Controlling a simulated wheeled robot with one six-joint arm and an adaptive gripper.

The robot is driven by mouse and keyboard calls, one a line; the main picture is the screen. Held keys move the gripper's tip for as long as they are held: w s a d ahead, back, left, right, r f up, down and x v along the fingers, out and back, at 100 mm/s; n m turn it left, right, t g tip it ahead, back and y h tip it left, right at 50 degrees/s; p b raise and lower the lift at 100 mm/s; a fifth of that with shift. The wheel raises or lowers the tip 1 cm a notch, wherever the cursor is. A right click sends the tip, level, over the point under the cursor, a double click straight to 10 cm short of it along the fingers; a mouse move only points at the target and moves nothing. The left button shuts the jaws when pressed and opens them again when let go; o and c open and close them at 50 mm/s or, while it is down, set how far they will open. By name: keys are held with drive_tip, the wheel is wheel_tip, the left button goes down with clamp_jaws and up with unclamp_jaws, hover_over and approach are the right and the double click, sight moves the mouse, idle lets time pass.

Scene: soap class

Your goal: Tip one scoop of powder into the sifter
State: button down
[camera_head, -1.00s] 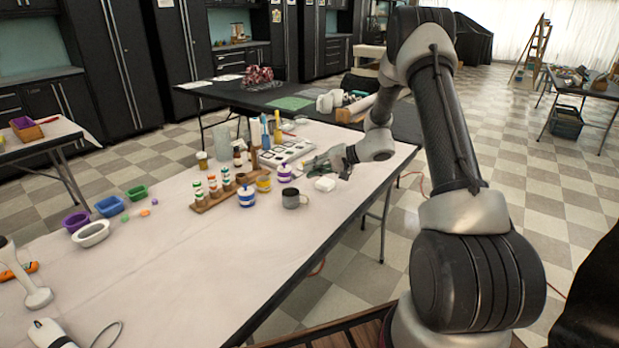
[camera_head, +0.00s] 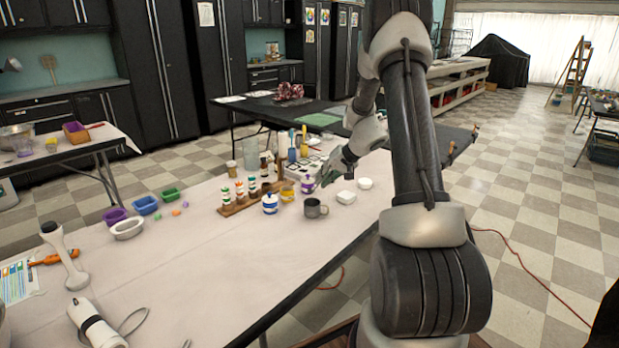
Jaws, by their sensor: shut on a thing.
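My gripper (camera_head: 325,178) is over the far right part of the covered table, beside a purple-and-white jar (camera_head: 307,186). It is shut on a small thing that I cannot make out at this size. I cannot tell whether the gripper touches the jar. A grey metal cup with a handle (camera_head: 316,208) stands upright in front of the gripper; it may be the sifter, but its inside is too small to read. No scoop or loose powder can be made out.
A blue-and-white jar (camera_head: 270,204) and a wooden rack of small bottles (camera_head: 238,205) stand left of the cup. Two white dishes (camera_head: 346,197) (camera_head: 365,183) lie to its right. A tall clear container (camera_head: 251,154) stands behind. The table's front middle (camera_head: 220,265) is clear.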

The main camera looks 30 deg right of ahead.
drive_tip(key=shift+w+d+h, duration=0.15)
drive_tip(key=shift+d+h, duration=0.1)
drive_tip(key=shift+h, duration=0.35)
drive_tip(key=shift+w+a+r+g+h, duration=0.2)
drive_tip(key=shift+a+r+g+h, duration=0.2)
drive_tip(key=shift+a+g+h, duration=0.35)
drive_tip(key=shift+w+a+r+n+g+h, duration=0.2)
drive_tip(key=shift+w+a+r+g+h, duration=0.15)
drive_tip(key=shift+h, duration=0.5)
drive_tip(key=shift+w+a+r+n+g+h, duration=0.2)
drive_tip(key=shift+a+r+h, duration=0.2)
drive_tip(key=shift+h, duration=0.4)
